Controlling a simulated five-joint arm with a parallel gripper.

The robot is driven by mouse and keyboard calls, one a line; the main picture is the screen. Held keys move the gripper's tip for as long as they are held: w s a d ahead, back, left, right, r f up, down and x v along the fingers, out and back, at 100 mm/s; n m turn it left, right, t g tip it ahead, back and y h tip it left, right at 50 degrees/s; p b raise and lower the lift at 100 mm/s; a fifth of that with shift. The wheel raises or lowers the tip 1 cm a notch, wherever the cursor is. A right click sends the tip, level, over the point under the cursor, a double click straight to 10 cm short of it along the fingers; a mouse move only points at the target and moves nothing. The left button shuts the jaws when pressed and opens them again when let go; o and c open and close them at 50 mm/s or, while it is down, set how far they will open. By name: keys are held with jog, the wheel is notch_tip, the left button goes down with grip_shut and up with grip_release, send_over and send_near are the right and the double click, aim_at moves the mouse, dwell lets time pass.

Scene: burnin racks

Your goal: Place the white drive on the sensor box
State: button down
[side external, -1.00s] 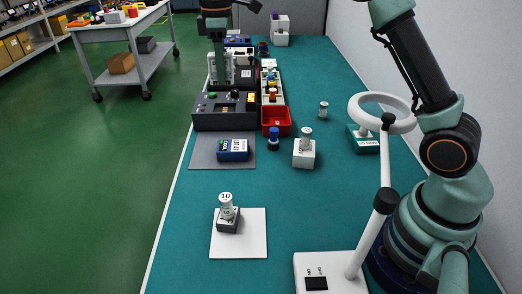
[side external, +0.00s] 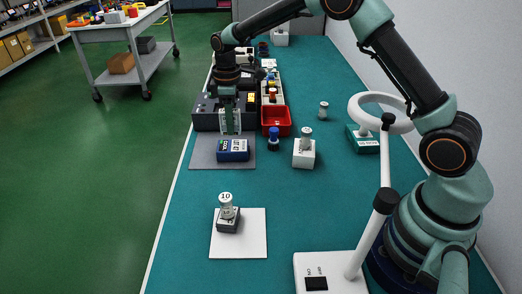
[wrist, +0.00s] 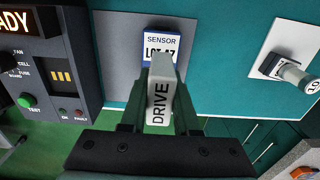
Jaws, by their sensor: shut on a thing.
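My gripper (side external: 230,128) is shut on the white drive (wrist: 160,98), which is marked DRIVE along its face and also shows between the fingers in the side view (side external: 237,122). The blue sensor box (side external: 233,150) with a white label lies on a grey mat (side external: 203,153). In the wrist view the sensor box (wrist: 162,43) is just beyond the drive's far end, which hides part of it. In the side view my gripper and the drive are above and slightly behind the box. I cannot tell whether drive and box touch.
A dark tester (side external: 203,116) stands just behind the mat, with a red bin (side external: 277,121) to its right. A blue-topped cylinder (side external: 273,139) and a white block (side external: 304,155) stand to the right. A white mat (side external: 253,235) in front holds a small weighted block (side external: 228,221).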

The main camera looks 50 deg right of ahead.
jog(key=shift+f, duration=2.1)
jog(key=c, duration=0.7)
grip_release()
jog(key=shift+f, duration=0.15)
jog(key=shift+o, duration=0.2)
